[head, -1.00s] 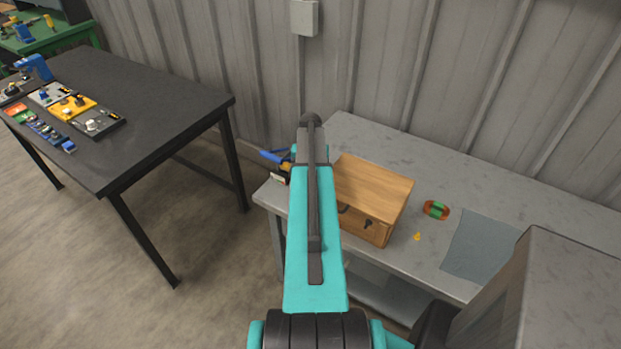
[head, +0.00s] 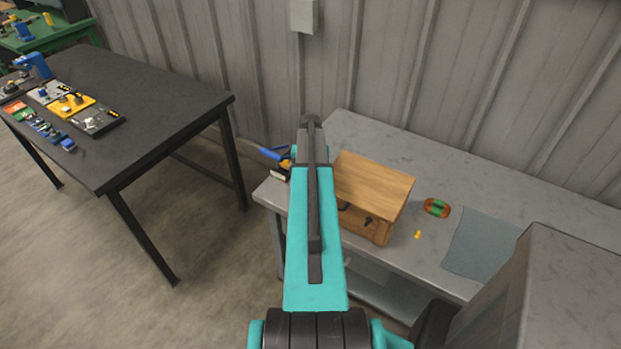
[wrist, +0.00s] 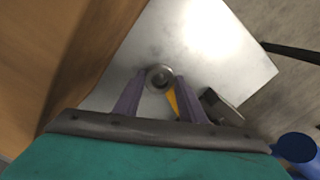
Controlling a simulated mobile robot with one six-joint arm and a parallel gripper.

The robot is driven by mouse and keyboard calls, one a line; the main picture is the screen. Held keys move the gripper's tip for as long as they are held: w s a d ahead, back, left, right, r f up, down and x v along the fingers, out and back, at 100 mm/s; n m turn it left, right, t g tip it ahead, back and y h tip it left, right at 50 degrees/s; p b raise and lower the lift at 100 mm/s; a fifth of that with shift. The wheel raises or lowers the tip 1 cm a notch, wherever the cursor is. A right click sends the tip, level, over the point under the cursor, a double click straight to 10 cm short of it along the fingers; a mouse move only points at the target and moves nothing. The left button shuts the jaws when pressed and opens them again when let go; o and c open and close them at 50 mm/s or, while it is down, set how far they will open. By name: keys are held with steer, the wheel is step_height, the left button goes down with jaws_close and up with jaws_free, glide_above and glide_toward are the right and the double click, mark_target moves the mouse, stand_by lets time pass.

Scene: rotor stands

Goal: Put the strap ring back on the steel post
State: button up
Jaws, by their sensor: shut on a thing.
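My gripper (wrist: 160,80) is shut on a round grey piece (wrist: 160,77) with a dark centre, which looks like the strap ring. It sits between the purple fingertips in the wrist view. A yellow-orange strip (wrist: 172,101) shows just below it, beside the right finger; I cannot tell whether the two are joined. A grey block (wrist: 221,107) lies to the right of the fingers, over the bench edge area. I cannot make out the steel post for certain. In the head view my arm hides the gripper and most of what is around it.
A wooden box (head: 375,182) stands on the grey bench (head: 490,182), close to the left of my gripper in the wrist view (wrist: 55,60). A red-green ring-shaped item (head: 437,208), a small yellow piece (head: 417,234) and a grey mat (head: 480,245) lie right of it. A dark table (head: 150,100) stands left.

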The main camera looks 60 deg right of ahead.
steer(key=shift+f, duration=0.3)
stand_by(0.4)
steer(key=o, duration=1.6)
steer(key=shift+c, duration=0.2)
steer(key=shift+r, duration=0.15)
step_height(320, 180, up, 9)
steer(key=p, duration=0.4)
stand_by(0.8)
stand_by(0.4)
steer(key=shift+f, duration=0.2)
